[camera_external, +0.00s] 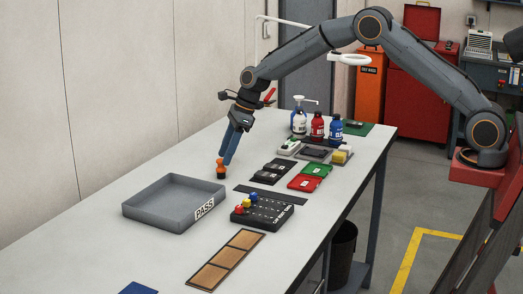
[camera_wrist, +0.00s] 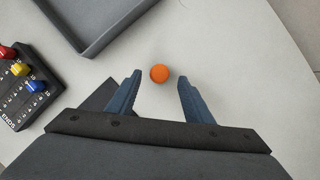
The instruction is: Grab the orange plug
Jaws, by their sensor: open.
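In the wrist view the orange plug (camera_wrist: 159,73) shows as a round orange top. It lies between the lines of my two blue fingers, slightly beyond their tips. My gripper (camera_external: 227,157) points down at the plug in the external view, and an orange part shows at its tip. In the wrist view my gripper (camera_wrist: 160,80) is open, with a wide gap and nothing held. Whether a finger touches the plug cannot be told.
A grey tray marked PASS (camera_external: 150,213) lies beside the plug. A brown three-panel strip (camera_external: 226,260), green and red trays (camera_external: 305,183) and several bottles (camera_external: 317,127) stand along the table.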

